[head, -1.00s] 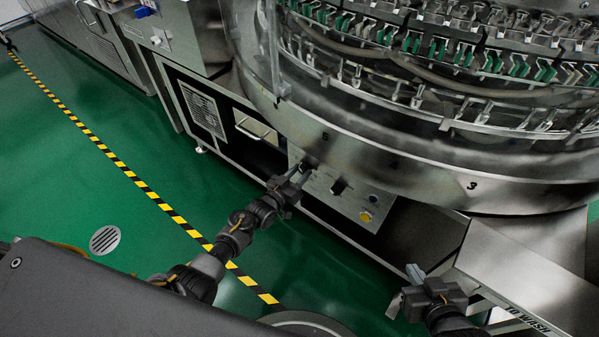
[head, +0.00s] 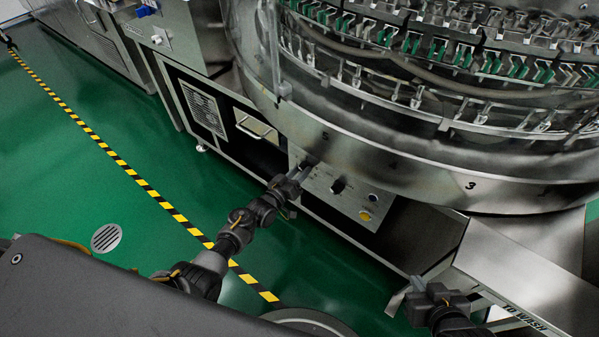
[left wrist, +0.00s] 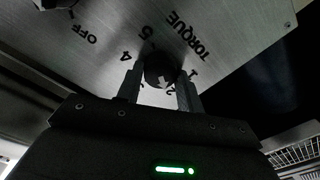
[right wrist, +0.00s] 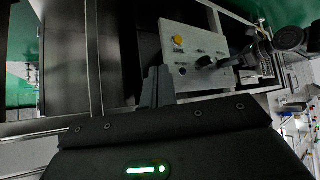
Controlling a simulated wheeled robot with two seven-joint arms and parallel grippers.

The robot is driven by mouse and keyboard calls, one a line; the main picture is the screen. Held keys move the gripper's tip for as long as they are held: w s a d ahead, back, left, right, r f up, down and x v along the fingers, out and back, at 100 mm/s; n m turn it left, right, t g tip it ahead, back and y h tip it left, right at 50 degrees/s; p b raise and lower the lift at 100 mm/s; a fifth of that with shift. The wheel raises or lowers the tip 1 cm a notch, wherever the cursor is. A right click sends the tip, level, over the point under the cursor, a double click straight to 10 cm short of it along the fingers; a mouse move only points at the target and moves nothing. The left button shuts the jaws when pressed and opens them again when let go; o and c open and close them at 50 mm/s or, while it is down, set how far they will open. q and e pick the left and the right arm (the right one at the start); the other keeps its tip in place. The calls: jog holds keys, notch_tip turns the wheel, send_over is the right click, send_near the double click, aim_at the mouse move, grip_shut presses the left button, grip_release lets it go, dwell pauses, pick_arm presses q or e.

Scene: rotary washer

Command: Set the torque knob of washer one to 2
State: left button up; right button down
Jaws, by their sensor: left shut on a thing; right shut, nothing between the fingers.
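The torque knob (left wrist: 160,70) is a dark round knob with a light arrow mark on its face, in the left wrist view. The arrow points downward in that view, near the 2. My left gripper (left wrist: 160,88) is shut on the knob, one finger on each side. In the head view my left gripper (head: 301,172) is at the upper left of the control panel (head: 350,205). My right gripper (head: 407,288) is shut and empty, low and right of the panel; its fingers (right wrist: 158,86) show in the right wrist view.
A second knob (head: 337,187) and a yellow button (head: 366,215) are on the same panel. The large round washer body (head: 400,165) overhangs above. A metal chute (head: 500,262) stands near my right gripper. Green floor (head: 130,230) is open to the left.

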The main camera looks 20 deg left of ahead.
pick_arm(q)
jog(key=shift+s+d+f, duration=0.1)
jog(key=o, duration=1)
jog(key=p+v, duration=0.2)
jog(key=v, duration=0.8)
jog(key=shift+s, duration=0.3)
pick_arm(e)
jog(key=s+d+f+g+h, duration=0.1)
jog(key=s+d+g, duration=0.1)
jog(key=s, duration=0.1)
jog(key=s+d+f+m+g+h, duration=0.1)
jog(key=s+d+f+g, duration=0.1)
jog(key=s+d+g, duration=0.1)
jog(key=shift+s+f, duration=0.3)
jog(key=shift+s, duration=0.45)
